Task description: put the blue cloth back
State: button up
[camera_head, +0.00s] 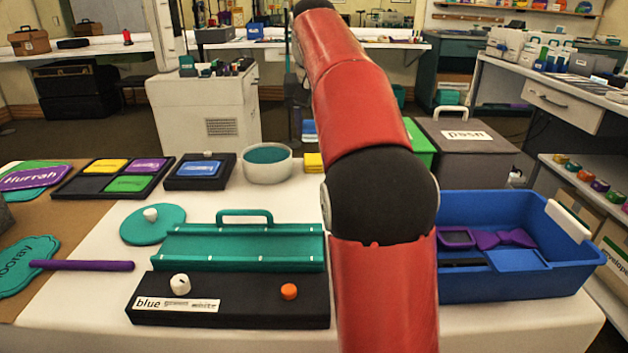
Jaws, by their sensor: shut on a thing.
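My gripper is not in view; my red and black arm crosses the middle of the picture and hides what lies behind it. I cannot make out a blue cloth for certain. A flat blue piece (199,168) lies in a small dark tray (172,181) at the back of the white table, but I cannot tell if it is cloth. To its left, a dark four-part tray (66,192) holds yellow (105,165), purple (148,165) and green (130,184) pieces. Its front left compartment looks empty.
A teal-filled white bowl (267,176), a teal lidded box (240,246) and a black panel with knobs (235,313) stand left of my arm. A blue bin (520,285) with purple things and a dark box (475,165) stand right. Bare white table shows at left.

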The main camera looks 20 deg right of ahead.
aim_at(314, 191)
notch_tip(314, 191, down, 13)
jog(key=b, duration=0.2)
jog(key=shift+f+b, duration=0.2)
jog(key=shift+b, duration=0.2)
jog(key=shift+f, duration=0.15)
jog(key=o, duration=1)
jog(key=shift+c, duration=0.2)
jog(key=p+v, duration=0.2)
jog(key=v, duration=1)
